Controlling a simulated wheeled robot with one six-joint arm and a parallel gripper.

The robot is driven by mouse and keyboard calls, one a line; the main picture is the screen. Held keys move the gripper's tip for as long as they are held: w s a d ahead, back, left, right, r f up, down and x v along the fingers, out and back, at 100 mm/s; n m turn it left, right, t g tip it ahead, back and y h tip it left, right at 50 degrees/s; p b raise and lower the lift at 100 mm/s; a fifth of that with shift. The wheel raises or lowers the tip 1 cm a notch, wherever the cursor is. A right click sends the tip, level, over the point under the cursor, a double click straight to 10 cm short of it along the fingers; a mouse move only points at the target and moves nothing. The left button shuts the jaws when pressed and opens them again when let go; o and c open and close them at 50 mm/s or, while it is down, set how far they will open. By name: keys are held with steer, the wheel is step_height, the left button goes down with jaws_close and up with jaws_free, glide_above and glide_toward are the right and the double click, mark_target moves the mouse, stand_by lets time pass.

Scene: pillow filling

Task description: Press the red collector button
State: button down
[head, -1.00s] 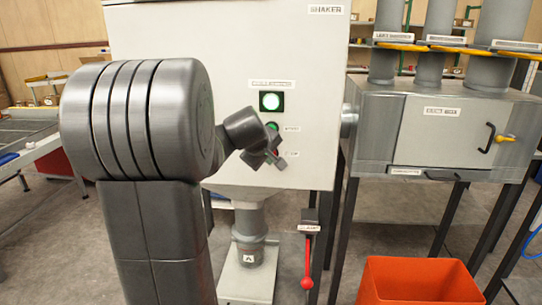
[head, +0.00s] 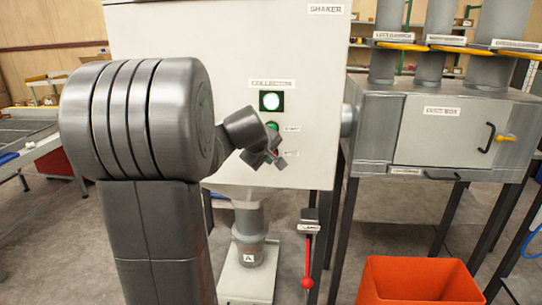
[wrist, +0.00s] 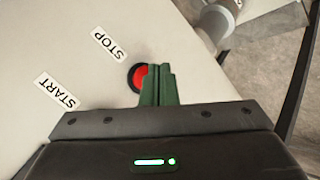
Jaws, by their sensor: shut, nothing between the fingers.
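The red button (wrist: 137,75) shows in the wrist view on the pale panel, beside the STOP label (wrist: 109,43). My gripper (wrist: 158,68) is shut and empty, its two green fingers side by side. The fingertips overlap the right part of the red button in this view; I cannot tell whether they touch it. In the head view my gripper (head: 278,160) is at the cabinet front beside the STOP label and hides most of the red button.
The shaker cabinet (head: 220,60) fills the middle. A metal duct box (head: 440,135) with yellow-handled pipes stands at the right. An orange bin (head: 418,281) and a red-handled lever (head: 307,265) are below. My arm blocks the left part of the view.

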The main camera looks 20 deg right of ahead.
steer(key=shift+w+d, duration=0.1)
stand_by(0.7)
steer(key=shift+w+d, duration=0.15)
steer(key=shift+w, duration=0.1)
steer(key=shift+w+d+p, duration=0.25)
steer(key=shift+w+p, duration=0.1)
steer(key=shift+w, duration=0.1)
stand_by(0.8)
steer(key=shift+s+a, duration=0.1)
steer(key=shift+s, duration=0.05)
steer(key=shift+s+a+b, duration=0.4)
steer(key=shift+s, duration=0.25)
steer(key=shift+s+a+b, duration=0.3)
steer(key=shift+s+a, duration=0.15)
steer(key=shift+s, duration=0.25)
steer(key=shift+s+a+b, duration=0.25)
steer(key=shift+s+a, duration=0.15)
steer(key=shift+s, duration=0.35)
steer(key=shift+s+a+b, duration=0.3)
steer(key=shift+s+a, duration=0.15)
steer(key=shift+s, duration=0.25)
steer(key=shift+w+d, duration=0.1)
steer(key=shift+w, duration=0.05)
